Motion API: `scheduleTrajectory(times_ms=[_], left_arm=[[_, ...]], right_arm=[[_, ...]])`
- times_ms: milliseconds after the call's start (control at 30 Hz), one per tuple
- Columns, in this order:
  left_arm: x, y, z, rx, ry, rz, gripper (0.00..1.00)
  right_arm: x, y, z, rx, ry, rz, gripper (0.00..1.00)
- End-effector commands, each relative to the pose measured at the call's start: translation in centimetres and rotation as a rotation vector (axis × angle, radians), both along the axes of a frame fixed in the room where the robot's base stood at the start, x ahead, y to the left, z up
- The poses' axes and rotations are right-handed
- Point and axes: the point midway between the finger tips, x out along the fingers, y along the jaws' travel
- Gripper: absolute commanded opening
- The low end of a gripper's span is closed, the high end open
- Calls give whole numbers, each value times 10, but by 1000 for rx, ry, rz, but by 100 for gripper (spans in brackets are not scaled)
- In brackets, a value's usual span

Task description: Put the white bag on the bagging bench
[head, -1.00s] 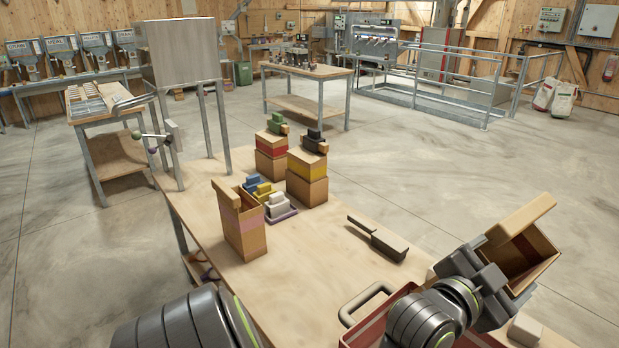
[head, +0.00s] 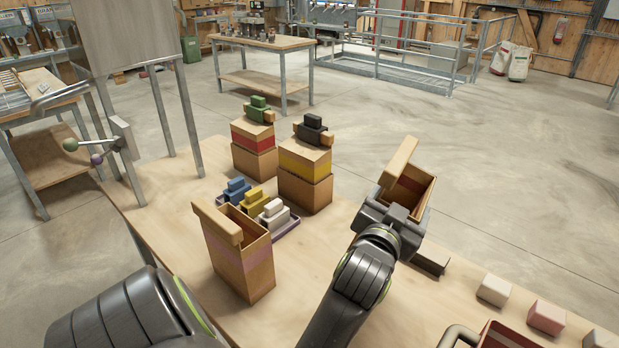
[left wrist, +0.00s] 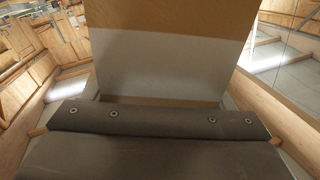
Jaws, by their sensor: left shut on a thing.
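My left gripper (head: 392,214) is shut on an open-topped brown bag (head: 412,193) with a raised flap, held up over the right edge of the near wooden bench (head: 310,238). In the left wrist view this bag (left wrist: 165,65) fills the space beyond the gripper's dark body and shows a broad white band, so it is the white bag. In the head view the band is hidden. The bag is tilted and its underside is hidden by the gripper. I cannot see it touching the bench. My right gripper is not in view.
A pink-banded open bag (head: 238,255) stands on the bench. A red-banded bag (head: 254,143) and a yellow-banded bag (head: 305,163) stand behind it, beside a tray (head: 287,226) of coloured blocks. A red crate (head: 500,338) is at lower right.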

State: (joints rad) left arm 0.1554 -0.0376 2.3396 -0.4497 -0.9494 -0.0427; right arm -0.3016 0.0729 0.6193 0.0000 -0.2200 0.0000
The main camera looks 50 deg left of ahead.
Motion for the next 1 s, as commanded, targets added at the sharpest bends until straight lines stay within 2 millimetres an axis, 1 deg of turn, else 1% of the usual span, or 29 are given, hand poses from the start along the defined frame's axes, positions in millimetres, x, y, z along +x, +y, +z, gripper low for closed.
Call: scheduleTrajectory(times_ms=[33,167,200,300,433,500,633,667,800,900,1000], left_arm=[[0,12,-14,-16,-10,49,5],[-5,45,-29,-78,-42,192,5],[-8,56,-34,-99,-54,240,5],[-16,83,-41,-146,-91,364,5],[-26,108,-44,-195,-132,488,5],[-30,116,-43,-210,-147,528,5],[-35,123,-47,-225,-158,569,5],[-35,124,-50,-227,-157,574,5],[-36,124,-77,-228,-153,578,5],[-36,124,-94,-227,-155,577,5],[-35,124,-103,-228,-158,575,5]], right_arm=[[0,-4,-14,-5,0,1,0],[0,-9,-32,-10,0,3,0],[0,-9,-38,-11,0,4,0],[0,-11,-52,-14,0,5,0],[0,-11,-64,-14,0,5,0],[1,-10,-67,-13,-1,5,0],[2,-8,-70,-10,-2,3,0],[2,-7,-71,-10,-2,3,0],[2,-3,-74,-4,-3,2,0],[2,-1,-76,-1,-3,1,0],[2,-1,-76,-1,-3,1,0]])
